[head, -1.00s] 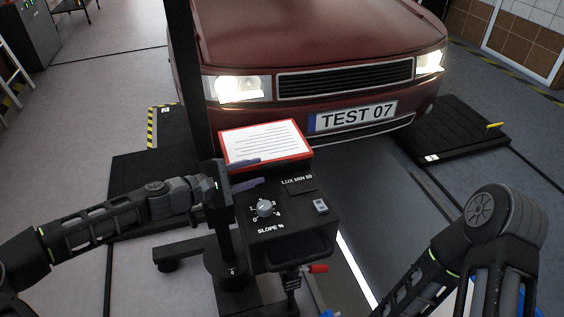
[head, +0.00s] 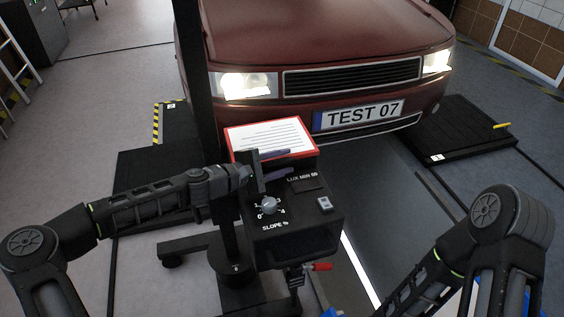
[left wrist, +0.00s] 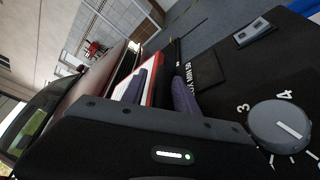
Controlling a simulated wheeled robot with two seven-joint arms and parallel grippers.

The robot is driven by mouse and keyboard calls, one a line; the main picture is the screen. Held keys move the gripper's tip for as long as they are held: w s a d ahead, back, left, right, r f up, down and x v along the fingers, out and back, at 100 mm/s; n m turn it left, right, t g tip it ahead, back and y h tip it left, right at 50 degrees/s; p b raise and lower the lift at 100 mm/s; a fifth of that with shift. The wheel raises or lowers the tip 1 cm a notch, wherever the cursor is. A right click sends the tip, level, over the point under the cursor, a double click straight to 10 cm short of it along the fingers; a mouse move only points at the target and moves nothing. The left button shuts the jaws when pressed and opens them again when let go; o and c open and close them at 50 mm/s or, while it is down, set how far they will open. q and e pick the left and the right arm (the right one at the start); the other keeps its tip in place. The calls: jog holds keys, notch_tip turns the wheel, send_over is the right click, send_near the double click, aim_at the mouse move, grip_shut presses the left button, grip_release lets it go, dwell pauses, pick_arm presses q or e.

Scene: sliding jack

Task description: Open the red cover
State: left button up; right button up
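The red cover (head: 271,139) is a red-edged panel with a white printed sheet, at the far side of the black tester box (head: 299,213). My left gripper (head: 276,162) is over the box, just in front of the cover's near edge. Its two purplish fingers are apart with nothing clearly held. In the left wrist view, the red edge of the cover (left wrist: 153,75) shows between the fingers of the left gripper (left wrist: 162,95). My right gripper is out of view; only its arm shows.
The box carries a slope dial (head: 269,205), a small switch (head: 324,204) and a red-tipped lever (head: 321,266) below. A black post (head: 190,60) rises left of the cover. A red car (head: 330,40) with lit headlights stands behind.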

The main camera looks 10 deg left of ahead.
pick_arm(q)
jog(key=shift+c, duration=0.3)
grip_shut()
jog(key=shift+s+f, duration=0.1)
jog(key=shift+f, duration=0.05)
dwell(0.9)
